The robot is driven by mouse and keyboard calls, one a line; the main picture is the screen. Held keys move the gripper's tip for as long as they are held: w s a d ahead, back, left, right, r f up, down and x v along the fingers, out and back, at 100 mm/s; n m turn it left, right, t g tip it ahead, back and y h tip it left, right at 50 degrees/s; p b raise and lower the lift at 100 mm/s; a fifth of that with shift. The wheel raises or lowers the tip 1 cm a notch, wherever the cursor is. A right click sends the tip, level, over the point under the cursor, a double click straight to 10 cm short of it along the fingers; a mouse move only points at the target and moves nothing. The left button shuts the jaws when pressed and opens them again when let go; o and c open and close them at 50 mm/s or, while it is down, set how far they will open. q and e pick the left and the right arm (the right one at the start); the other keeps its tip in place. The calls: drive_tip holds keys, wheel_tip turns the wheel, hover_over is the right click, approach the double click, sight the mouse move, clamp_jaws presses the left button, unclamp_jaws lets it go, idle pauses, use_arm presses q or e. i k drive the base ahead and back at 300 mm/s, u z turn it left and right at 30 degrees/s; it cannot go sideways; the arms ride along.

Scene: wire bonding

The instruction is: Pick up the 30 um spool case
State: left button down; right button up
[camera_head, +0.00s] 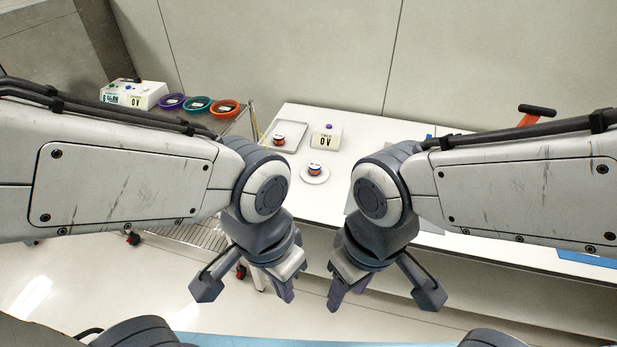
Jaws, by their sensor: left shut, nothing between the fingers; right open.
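Two small round spool cases with coloured labels are on the white table. One spool case (279,139) sits on a pale square tray (297,129); the other spool case (315,169) sits on a round white dish (322,178). Their print is too small to read, so I cannot tell which is the 30 um one. My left gripper (284,291) is shut and empty, in front of the table's near edge. My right gripper (336,298) is open and empty beside it. Both point down, well apart from the cases.
A wire rack at left holds a larger device (132,94) and purple, teal and orange round trays (225,109). An orange-handled tool (530,116) is at right. My arms hide part of the table (370,135).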

sight(315, 168)
drive_tip(key=u, duration=0.75)
drive_tip(key=i, duration=1.2)
drive_tip(key=z, duration=0.65)
drive_tip(key=i, duration=0.45)
drive_tip(key=z, duration=0.55)
